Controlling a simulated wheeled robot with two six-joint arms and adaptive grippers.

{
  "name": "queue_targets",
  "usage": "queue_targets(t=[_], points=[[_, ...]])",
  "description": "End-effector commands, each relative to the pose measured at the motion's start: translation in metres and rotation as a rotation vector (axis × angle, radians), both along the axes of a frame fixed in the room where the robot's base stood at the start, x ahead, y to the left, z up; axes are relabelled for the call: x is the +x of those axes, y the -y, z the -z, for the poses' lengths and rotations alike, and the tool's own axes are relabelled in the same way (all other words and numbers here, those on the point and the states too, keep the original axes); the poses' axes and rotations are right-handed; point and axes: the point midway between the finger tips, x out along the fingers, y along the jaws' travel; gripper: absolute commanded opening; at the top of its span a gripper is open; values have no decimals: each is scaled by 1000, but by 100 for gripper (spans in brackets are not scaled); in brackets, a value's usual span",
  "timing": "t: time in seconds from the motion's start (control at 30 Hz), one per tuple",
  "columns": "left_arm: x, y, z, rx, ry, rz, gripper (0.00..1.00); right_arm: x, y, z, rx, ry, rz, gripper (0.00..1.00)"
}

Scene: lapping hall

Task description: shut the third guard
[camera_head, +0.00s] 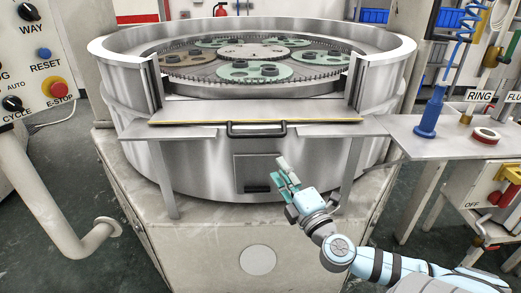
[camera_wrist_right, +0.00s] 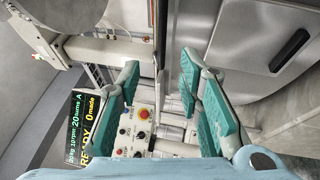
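The large round metal lapping machine (camera_head: 190,165) stands in the middle of the head view, with a gap in its front rim. A flat metal guard panel (camera_head: 200,131) lies level below that gap, with a yellowish strip along its top. A black bar handle (camera_head: 256,129) sits at the panel's front edge. I cannot tell which guard counts as the third. My right gripper (camera_head: 282,174) is below and right of the handle, apart from it. In the right wrist view its teal fingers (camera_wrist_right: 160,72) are spread with nothing between them. My left gripper is not in view.
Geared carriers (camera_head: 255,70) lie inside the machine. A control panel (camera_head: 38,60) with an E-stop is at left. The wrist view shows a lit display (camera_wrist_right: 85,125).

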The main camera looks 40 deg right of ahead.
Motion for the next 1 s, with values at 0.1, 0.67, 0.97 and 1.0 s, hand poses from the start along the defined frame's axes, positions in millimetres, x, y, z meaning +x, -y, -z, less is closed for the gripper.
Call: queue_targets(t=[0.1,0.67,0.97,1.0], points=[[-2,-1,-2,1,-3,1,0,27,8,-8,6,5,6,33],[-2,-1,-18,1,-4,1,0,125,32,-25,4,-2,-1,33],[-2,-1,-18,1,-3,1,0,125,32,-24,5,-3,-1,14],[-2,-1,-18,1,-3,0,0,125,32,-24,6,-3,-2,7]])
